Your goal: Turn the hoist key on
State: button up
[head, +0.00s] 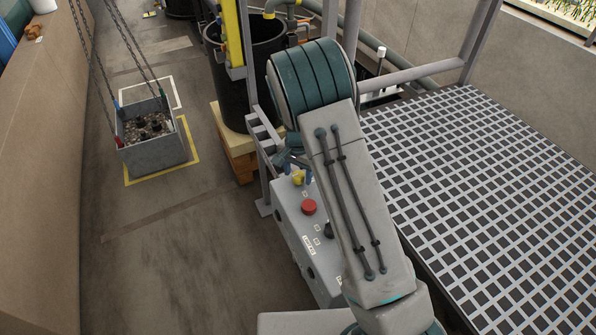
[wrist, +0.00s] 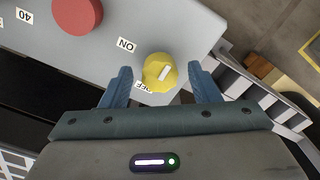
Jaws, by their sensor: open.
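The hoist key is a round yellow knob (wrist: 160,72) with a white bar on its face. It is on a grey control box (head: 297,232), near an "ON" label (wrist: 126,45) and a partly covered "OFF" label (wrist: 143,87). The bar is slanted, one end towards the "OFF" side; I cannot tell which end is the pointer. The knob also shows at the box's far end in the head view (head: 298,178). My gripper (wrist: 160,69) is open, its blue fingers on either side of the knob with gaps visible. I cannot tell their height above the panel.
A red button (head: 309,207) sits beside the knob on the same box. A metal bin of rubble (head: 152,150) hangs on chains at the left. A black tank (head: 240,95) stands behind the box, and a grating platform (head: 480,180) lies to the right.

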jog(key=c, duration=1)
jog(key=shift+f+n+b, duration=0.1)
jog(key=shift+n+b, duration=0.2)
jog(key=shift+b, duration=0.05)
jog(key=n+b, duration=0.3)
jog(key=shift+n, duration=0.3)
jog(key=n+b, duration=0.2)
jog(key=n, duration=0.2)
jog(key=shift+d+n+b, duration=0.1)
jog(key=shift+n+b, duration=0.2)
jog(key=shift+b, duration=0.05)
jog(key=n+b, duration=0.1)
jog(key=n, duration=0.3)
jog(key=shift+b, duration=0.3)
jog(key=n, duration=0.5)
jog(key=shift+w+b, duration=0.1)
jog(key=shift+b, duration=0.2)
